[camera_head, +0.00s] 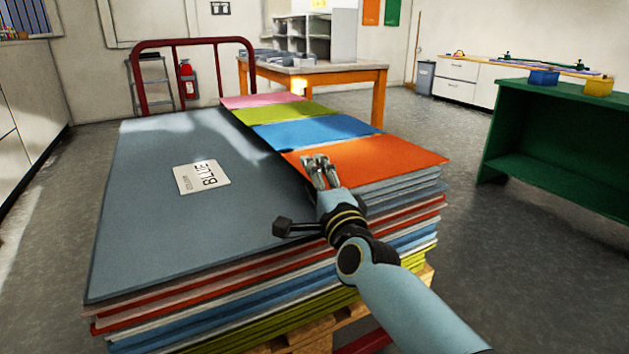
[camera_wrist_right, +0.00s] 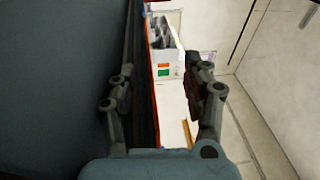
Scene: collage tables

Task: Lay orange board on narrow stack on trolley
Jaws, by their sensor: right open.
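The orange board (camera_head: 380,158) lies flat on the narrow stack (camera_head: 405,187) of grey-blue boards, at the near right corner of the load on the trolley (camera_head: 195,42). My right gripper (camera_head: 320,170) is open at the orange board's left edge, beside the large grey-blue board (camera_head: 150,190). I cannot tell whether it touches the orange board. In the right wrist view, the open fingers (camera_wrist_right: 162,95) have a dark strip with a thin orange edge between them, and nothing is visibly clamped. My left gripper is not in view.
Blue (camera_head: 318,132), green (camera_head: 270,114) and pink (camera_head: 260,100) boards lie in a row behind the orange one. A white label (camera_head: 202,177) lies on the large board. A green bench (camera_head: 560,130) stands right, across clear floor (camera_head: 500,240). A wooden table (camera_head: 320,72) stands behind.

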